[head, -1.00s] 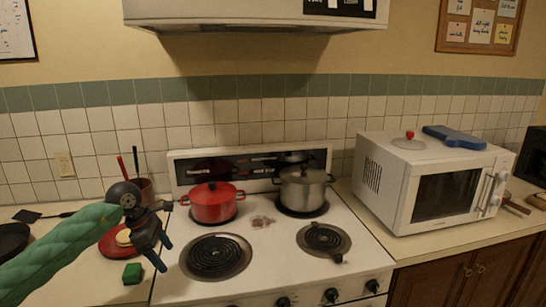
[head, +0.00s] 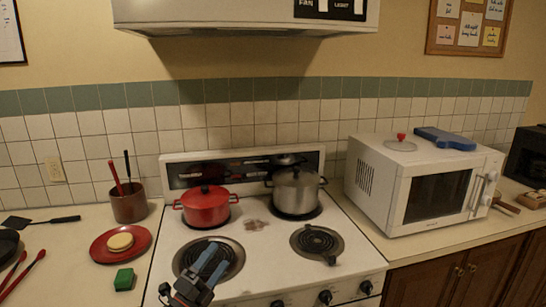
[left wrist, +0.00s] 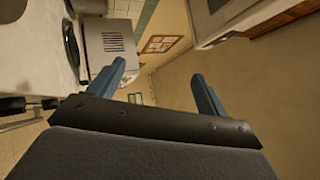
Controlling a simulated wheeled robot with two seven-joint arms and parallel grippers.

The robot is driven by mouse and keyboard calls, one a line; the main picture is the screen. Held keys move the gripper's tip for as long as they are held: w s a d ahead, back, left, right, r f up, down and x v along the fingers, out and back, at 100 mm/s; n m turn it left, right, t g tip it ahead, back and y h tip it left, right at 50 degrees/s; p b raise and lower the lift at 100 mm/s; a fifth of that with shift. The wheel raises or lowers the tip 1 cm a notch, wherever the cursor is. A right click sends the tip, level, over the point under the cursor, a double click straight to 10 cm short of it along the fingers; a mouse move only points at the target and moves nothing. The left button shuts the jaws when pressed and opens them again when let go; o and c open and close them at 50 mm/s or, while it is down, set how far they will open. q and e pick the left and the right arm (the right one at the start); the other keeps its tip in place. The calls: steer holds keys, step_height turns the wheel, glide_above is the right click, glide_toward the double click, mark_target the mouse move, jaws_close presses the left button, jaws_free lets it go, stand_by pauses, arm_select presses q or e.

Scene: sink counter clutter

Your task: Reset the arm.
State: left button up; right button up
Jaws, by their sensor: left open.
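My left gripper (head: 205,262) is in the head view at the bottom, in front of and over the stove's front left burner (head: 228,268). Its two blue-grey fingers are apart, with nothing between them. In the left wrist view the fingers (left wrist: 165,85) are spread wide and empty, facing the room sideways. The green arm links that hold the gripper are outside the head view. My right gripper is not in view.
The stove (head: 262,250) carries a red pot (head: 206,208) and a steel pot (head: 296,192) on its back burners. A microwave (head: 378,205) stands right. Left are a red plate (head: 105,252), a green sponge (head: 124,279) and a utensil crock (head: 130,207).

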arm_select(q)
steer(key=s+a+f+n+g+y, duration=0.3)
steer(key=s+a+f+n+y, duration=0.15)
steer(key=f+n+y, duration=0.35)
steer(key=s+a+f+n+g+y, duration=0.2)
steer(key=s+a+f+n+y, duration=0.25)
steer(key=f+n, duration=0.55)
steer(key=s+d+f+n+g, duration=0.15)
steer(key=s+f+g, duration=0.25)
steer(key=s, duration=0.4)
steer(key=s+f+n+g, duration=0.2)
steer(key=s+f+g, duration=0.15)
steer(key=s, duration=0.35)
steer(key=s+f+n+g, duration=0.25)
steer(key=s+f, duration=0.25)
steer(key=s, duration=0.3)
steer(key=s+d+f+g, duration=0.1)
steer(key=d+f, duration=0.2)
steer(key=f, duration=0.8)
steer(key=d+f+g+h, duration=0.1)
steer(key=d+f, duration=0.2)
steer(key=f, duration=0.9)
steer(key=shift+s+g, duration=0.35)
steer(key=shift+g, duration=0.05)
